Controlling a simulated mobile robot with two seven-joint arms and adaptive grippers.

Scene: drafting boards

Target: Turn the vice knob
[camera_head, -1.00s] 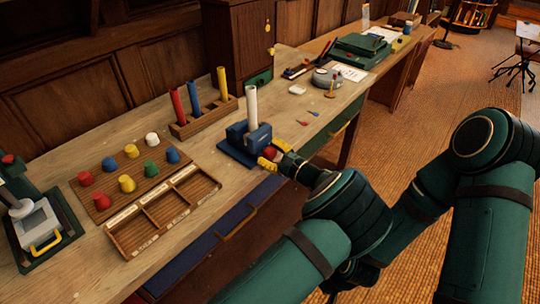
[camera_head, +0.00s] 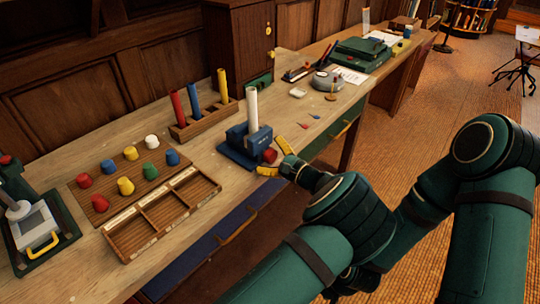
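The blue vice (camera_head: 246,145) stands on the workbench and holds an upright white cylinder (camera_head: 252,108). Its round red knob (camera_head: 270,156) is on the side facing my arm. My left gripper (camera_head: 276,158) is at the knob, with one yellow finger above and right of it and the other below it. The fingers are spread wider than the knob, with gaps showing, so the gripper looks open. My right gripper is not in view.
A rack with red, blue and yellow cylinders (camera_head: 205,121) stands behind the vice. A board of coloured pegs (camera_head: 105,203) and a divided wooden tray (camera_head: 160,216) lie to the left. Small darts (camera_head: 313,115) lie on bare bench to the right.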

